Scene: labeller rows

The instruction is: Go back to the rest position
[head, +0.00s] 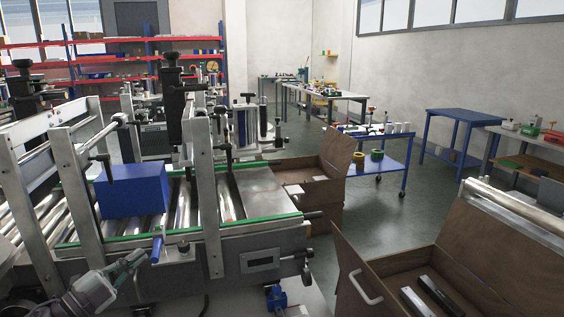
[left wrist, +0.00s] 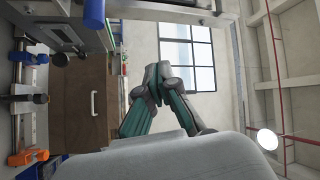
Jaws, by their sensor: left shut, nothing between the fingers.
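My left gripper (head: 132,264) shows at the lower left of the head view, in front of the labelling machine's side. In the left wrist view its green and dark fingers (left wrist: 158,72) come together at the tips, shut with nothing between them. A blue box (head: 133,190) sits on the roller conveyor of the labelling machine (head: 262,262), apart from my gripper. My right gripper is in neither view.
An open brown wooden box (head: 470,260) with a handle stands at the lower right, with dark and light bars inside. Another open brown box (head: 325,170) stands behind the machine. A blue cart (head: 395,160) and a blue table (head: 462,116) stand beyond. Grey floor between them is clear.

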